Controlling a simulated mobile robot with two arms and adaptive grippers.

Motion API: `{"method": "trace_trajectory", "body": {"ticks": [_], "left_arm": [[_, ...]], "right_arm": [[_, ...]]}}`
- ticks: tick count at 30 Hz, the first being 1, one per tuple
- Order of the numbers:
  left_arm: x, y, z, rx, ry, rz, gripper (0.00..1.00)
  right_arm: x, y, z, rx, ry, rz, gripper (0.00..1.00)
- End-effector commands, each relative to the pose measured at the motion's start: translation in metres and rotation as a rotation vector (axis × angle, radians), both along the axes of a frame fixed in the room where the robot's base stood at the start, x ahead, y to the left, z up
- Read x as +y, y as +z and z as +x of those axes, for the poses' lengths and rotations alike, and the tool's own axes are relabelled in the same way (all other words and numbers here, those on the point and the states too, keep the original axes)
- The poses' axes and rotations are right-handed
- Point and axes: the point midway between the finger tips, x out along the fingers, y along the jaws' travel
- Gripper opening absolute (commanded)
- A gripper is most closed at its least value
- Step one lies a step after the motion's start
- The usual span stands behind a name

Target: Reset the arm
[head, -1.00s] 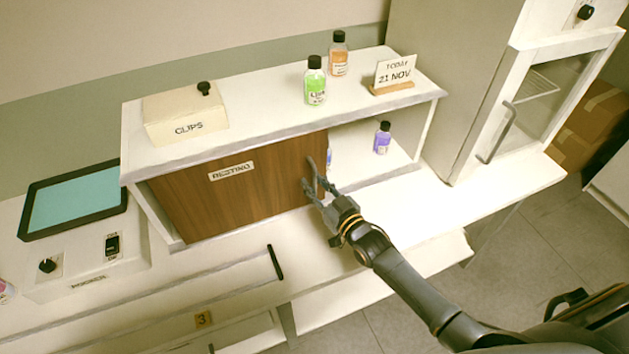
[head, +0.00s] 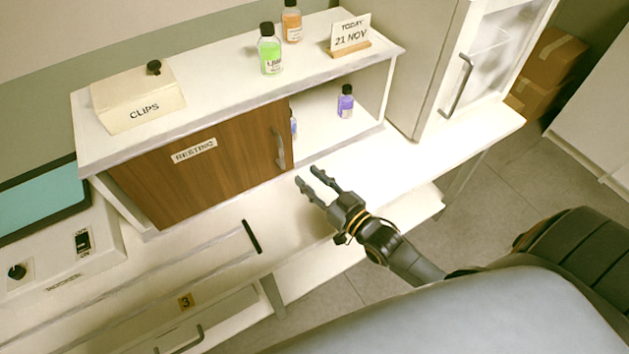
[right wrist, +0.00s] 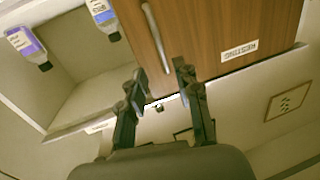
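My right gripper (head: 312,182) is open and empty in the head view, in front of the cabinet and apart from its door handle. In the right wrist view its two fingers (right wrist: 160,80) are spread with nothing between them. The wooden sliding door (head: 205,160) labelled "RESTING" covers the left part of the cabinet, and its metal handle (head: 280,148) is free. The handle also shows in the right wrist view (right wrist: 156,35), beyond the fingers. My left gripper is not in view.
A purple bottle (head: 345,101) stands in the cabinet's open right side; another bottle (right wrist: 102,18) is partly behind the door. A green bottle (head: 270,50), an orange bottle (head: 291,22), a clips box (head: 138,98) and a date card (head: 350,35) stand on top. The counter right of my gripper is clear.

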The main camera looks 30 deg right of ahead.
Motion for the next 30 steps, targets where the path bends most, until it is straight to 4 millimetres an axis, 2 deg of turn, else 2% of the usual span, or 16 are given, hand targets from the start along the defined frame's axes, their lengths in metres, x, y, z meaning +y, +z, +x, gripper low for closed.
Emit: {"method": "trace_trajectory", "body": {"ticks": [5,22,26,30], "left_arm": [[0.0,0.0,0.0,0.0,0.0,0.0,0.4],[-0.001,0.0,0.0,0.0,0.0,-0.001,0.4],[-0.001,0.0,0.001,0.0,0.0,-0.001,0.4],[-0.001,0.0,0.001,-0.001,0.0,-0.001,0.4]], "right_arm": [[-0.003,0.0,-0.009,0.0,0.0,0.0,0.33],[-0.001,-0.001,-0.009,0.011,0.0,-0.002,0.33],[0.008,-0.008,-0.014,0.097,-0.003,-0.023,0.33],[0.022,-0.023,-0.03,0.287,-0.01,-0.076,0.33]]}}
